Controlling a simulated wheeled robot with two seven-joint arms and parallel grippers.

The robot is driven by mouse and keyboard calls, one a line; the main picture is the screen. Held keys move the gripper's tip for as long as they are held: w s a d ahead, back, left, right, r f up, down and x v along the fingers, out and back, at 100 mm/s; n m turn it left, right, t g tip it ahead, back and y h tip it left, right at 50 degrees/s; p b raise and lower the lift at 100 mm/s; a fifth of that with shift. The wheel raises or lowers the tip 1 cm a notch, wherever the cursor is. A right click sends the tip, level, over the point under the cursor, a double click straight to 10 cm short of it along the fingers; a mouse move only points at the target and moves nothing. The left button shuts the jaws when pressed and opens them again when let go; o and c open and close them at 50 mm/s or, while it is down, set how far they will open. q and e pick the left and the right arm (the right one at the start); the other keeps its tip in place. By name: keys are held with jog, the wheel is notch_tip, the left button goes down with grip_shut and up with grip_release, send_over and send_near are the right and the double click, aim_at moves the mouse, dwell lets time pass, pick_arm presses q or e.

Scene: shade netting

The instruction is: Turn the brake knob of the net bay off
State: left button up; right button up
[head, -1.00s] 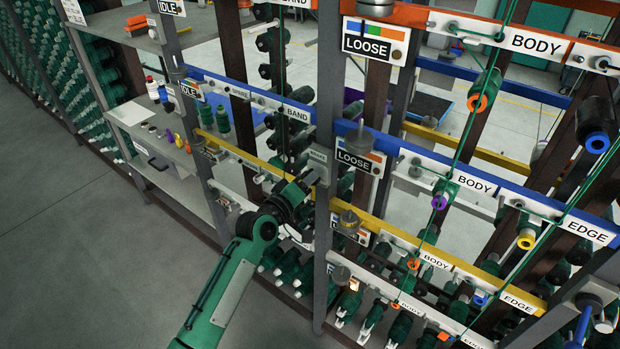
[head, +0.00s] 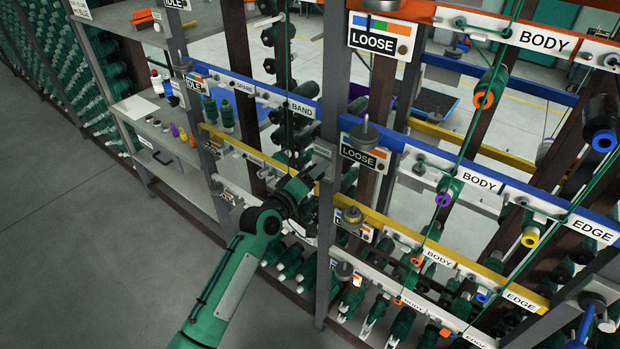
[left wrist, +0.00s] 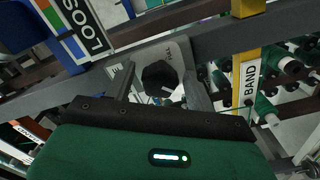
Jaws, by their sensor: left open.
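In the left wrist view a dark, many-sided knob (left wrist: 160,76) sits on a pale grey plate (left wrist: 183,52) with small lettering I cannot read surely. My left gripper (left wrist: 158,88) is open, with one finger on each side of the knob; I cannot tell whether they touch it. In the head view my left gripper (head: 316,176) is at the grey post (head: 328,235), just below a small grey plate (head: 322,153). The knob is hidden there by my gripper. Its setting cannot be read. My right gripper is not in view.
A LOOSE sign (head: 362,156) and a grey disc-shaped piece (head: 364,134) are right of the post. Green cords and spools fill the rack. A grey shelf (head: 175,150) stands left. The floor (head: 70,230) is clear.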

pick_arm(q)
jog(key=b+v, duration=0.4)
jog(key=v, duration=0.9)
jog(key=shift+s+a, duration=0.3)
